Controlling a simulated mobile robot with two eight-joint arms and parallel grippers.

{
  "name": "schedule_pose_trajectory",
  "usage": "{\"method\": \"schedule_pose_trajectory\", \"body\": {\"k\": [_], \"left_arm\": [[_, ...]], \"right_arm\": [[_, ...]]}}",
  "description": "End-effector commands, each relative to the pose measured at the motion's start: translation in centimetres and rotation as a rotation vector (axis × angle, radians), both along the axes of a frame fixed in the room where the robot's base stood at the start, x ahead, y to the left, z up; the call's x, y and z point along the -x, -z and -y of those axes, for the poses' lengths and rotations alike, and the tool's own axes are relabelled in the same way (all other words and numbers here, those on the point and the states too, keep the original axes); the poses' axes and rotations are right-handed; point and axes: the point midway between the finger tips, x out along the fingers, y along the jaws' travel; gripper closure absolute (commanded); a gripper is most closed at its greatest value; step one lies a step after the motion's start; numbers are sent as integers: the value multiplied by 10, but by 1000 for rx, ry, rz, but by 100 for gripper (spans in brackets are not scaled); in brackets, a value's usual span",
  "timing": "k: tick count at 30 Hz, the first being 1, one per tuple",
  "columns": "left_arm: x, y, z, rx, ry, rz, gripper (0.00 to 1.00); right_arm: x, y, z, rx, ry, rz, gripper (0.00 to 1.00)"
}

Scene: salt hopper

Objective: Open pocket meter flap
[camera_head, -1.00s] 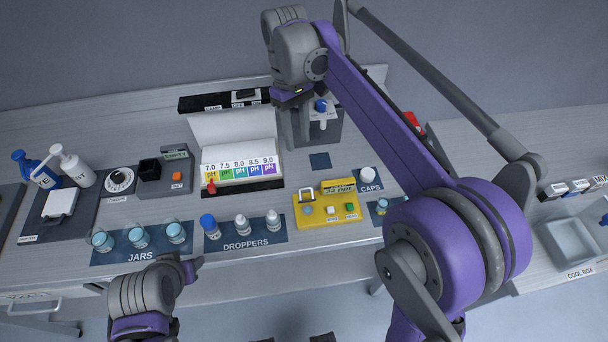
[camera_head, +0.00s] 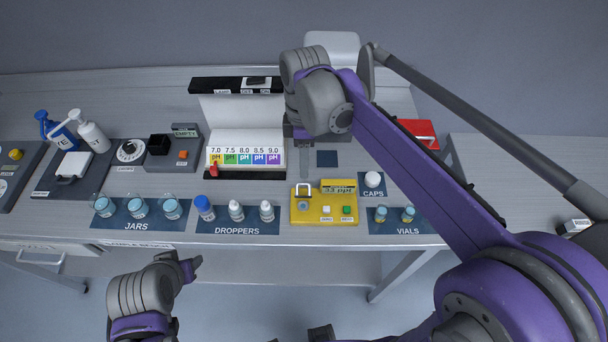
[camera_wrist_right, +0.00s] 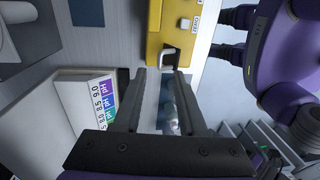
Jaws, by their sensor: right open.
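The pocket meter is a yellow box (camera_head: 327,216) on the bench, with a display, white and green buttons and a round grey spot at its left. A pale-edged loop or flap (camera_head: 303,189) is at its back left corner; whether it is open is unclear.
A pH chart stand (camera_head: 245,174) is left of the meter. Droppers (camera_head: 236,210) and jars (camera_head: 137,208) stand on blue mats to the left. A white cap ball (camera_head: 373,179) and vials (camera_head: 408,214) are right. A red case (camera_head: 418,131) lies farther back.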

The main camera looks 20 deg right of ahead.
Motion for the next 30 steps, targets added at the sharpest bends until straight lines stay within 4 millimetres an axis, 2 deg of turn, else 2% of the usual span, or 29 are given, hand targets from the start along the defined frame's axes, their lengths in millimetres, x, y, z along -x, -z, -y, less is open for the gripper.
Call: {"method": "schedule_pose_trajectory", "body": {"k": [3,9,20,22,27,28,30], "left_arm": [[1,2,0,0,0,-2,50],[2,4,0,0,0,-3,50],[2,4,0,0,0,-3,50],[2,4,0,0,0,-3,50],[2,4,0,0,0,-4,50],[2,4,0,0,0,-4,50],[2,4,0,0,0,-4,50]], "right_arm": [[3,23,-1,0,0,-1,59],[5,47,-2,0,1,0,59],[6,53,-2,0,1,0,59],[6,53,-2,0,1,0,66],[6,53,-2,0,1,0,97],[6,53,-2,0,1,0,100],[6,53,-2,0,1,0,100]]}}
